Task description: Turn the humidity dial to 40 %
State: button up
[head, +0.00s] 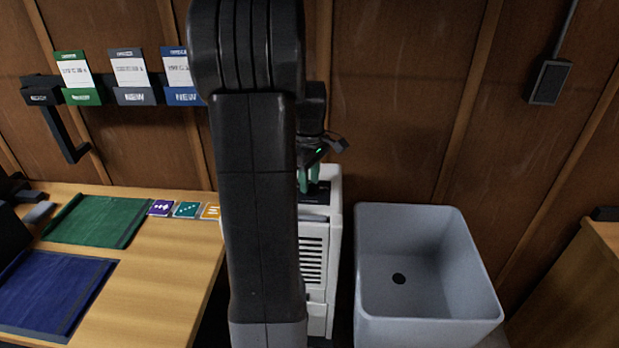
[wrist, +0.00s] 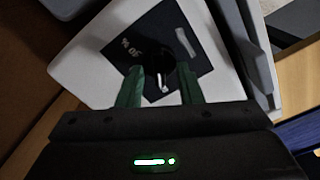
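The humidity dial (wrist: 157,72) is a dark round knob with a pale pointer mark, set in a dark panel (wrist: 128,42) on top of a white dehumidifier (wrist: 82,68). Upside-down print on the panel looks like "60 %". In the wrist view the pale pointer faces the near side, toward my gripper. My gripper (wrist: 160,70) has two green fingers, set apart, one on each side of the dial. Contact with the dial is unclear. In the head view my gripper (head: 311,178) reaches down onto the top of the white dehumidifier (head: 316,262), and the dial is hidden.
A grey tub (head: 428,280) stands right of the dehumidifier. A wooden table (head: 160,285) with green cloth (head: 98,220), blue cloth (head: 50,290) and small cards (head: 187,209) is on the left. A wall rack (head: 43,92) holds labelled cards. A dark box (head: 549,82) hangs on the wall.

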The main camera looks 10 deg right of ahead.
grip_shut()
jog(key=shift+m, duration=0.3)
jog(key=m+p, duration=0.1)
jog(key=m, duration=0.3)
jog(key=shift+d+m, duration=0.1)
jog(key=shift+m, duration=0.2)
jog(key=m+p, duration=0.1)
jog(key=m, duration=0.5)
jog(key=shift+w+d, duration=0.1)
jog(key=m+p, duration=0.1)
jog(key=m, duration=0.5)
jog(key=shift+d+m, duration=0.15)
jog(key=shift+m, duration=0.25)
jog(key=m, duration=0.5)
jog(key=shift+m, duration=0.4)
